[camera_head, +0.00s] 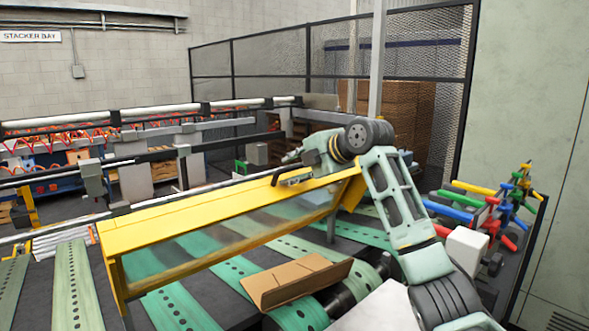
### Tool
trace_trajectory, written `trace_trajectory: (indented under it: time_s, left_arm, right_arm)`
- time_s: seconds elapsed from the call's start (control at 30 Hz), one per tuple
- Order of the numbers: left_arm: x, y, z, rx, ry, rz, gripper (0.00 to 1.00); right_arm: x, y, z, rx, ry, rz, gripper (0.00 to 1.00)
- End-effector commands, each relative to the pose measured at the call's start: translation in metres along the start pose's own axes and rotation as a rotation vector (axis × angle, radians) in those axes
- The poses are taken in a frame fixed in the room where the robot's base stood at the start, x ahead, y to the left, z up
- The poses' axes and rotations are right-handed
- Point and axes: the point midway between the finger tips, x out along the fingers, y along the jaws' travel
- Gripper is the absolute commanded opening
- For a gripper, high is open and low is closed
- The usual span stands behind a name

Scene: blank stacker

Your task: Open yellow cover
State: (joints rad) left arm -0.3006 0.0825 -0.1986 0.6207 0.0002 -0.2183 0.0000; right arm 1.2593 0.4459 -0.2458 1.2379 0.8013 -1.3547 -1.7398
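The yellow cover (190,217) is a long yellow frame with a clear panel (235,235) set over the green perforated belts (170,308). It appears lowered over them. A dark handle (291,179) sits on its top edge near the right end. My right arm reaches up from the bottom right and bends over the cover's right end. My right gripper (294,158) is at the handle, just above or behind it. Its fingers are small and partly hidden, so I cannot tell whether they touch the handle or are open. My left gripper is not in view.
A bent brown cardboard blank (297,282) lies on the belts in front of the cover. Colored rods (470,200) and a white box (466,250) are at the right. Metal rails (150,112) run behind, and a mesh fence (270,65) stands at the back.

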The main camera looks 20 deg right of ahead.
Motion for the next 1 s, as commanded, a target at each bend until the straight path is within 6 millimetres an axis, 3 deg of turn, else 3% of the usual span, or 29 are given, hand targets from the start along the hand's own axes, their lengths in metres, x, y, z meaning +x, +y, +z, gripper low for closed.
trace_trajectory:
  time_s: [0.17,0.4,0.6,1.0]
  left_arm:
    - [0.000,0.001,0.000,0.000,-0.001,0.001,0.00]
    - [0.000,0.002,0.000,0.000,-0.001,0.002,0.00]
    - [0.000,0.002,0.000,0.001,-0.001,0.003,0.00]
    - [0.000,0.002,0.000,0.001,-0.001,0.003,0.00]
  right_arm:
    - [-0.021,0.000,0.002,0.000,-0.004,0.002,0.30]
    - [-0.073,0.001,0.002,-0.002,-0.004,0.003,0.30]
    - [-0.105,0.000,0.001,-0.001,-0.002,0.001,0.30]
    - [-0.119,0.000,0.000,0.000,0.000,0.000,0.30]
